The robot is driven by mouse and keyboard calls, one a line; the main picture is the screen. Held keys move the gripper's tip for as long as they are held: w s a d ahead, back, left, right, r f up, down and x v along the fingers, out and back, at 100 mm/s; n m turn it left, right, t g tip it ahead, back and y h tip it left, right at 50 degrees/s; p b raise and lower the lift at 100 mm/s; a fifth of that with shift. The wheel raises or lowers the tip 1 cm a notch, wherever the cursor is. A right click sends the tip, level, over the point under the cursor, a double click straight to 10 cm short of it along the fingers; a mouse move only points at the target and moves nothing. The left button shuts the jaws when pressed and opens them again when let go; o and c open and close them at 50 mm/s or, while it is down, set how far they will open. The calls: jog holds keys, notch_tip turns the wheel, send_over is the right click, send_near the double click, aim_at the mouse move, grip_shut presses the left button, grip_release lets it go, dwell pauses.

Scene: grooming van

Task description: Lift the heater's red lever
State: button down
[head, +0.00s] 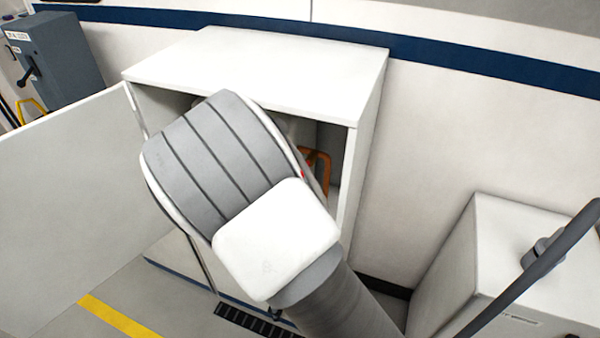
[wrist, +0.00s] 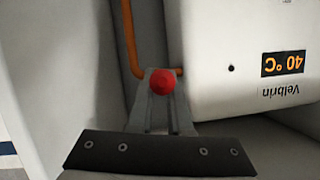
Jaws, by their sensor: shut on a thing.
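The heater (wrist: 255,75) is a white rounded body in the wrist view. It appears upside down there, with an orange 40 °C display and the name Velbrin. The red lever's round knob (wrist: 162,82) shows beside the heater, in front of an orange pipe (wrist: 129,40). My gripper (wrist: 160,98) reaches up from the bottom of the wrist view, its fingers shut on the red lever at the knob. In the head view my arm covers the gripper and most of the heater inside the open cabinet. A small red spot shows at the arm's right edge.
The white cabinet (head: 270,62) surrounds my arm's end, with its side walls close by. Its door (head: 70,190) stands open on the left. A grey switch box (head: 62,60) is at the far left. A white box (head: 510,250) stands at the lower right.

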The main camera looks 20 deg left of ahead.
dwell(0.4)
jog(key=c, duration=0.8)
grip_release()
jog(key=shift+c, duration=0.2)
jog(key=shift+s+r, duration=0.1)
jog(key=v, duration=1.7)
jog(key=shift+r, duration=0.35)
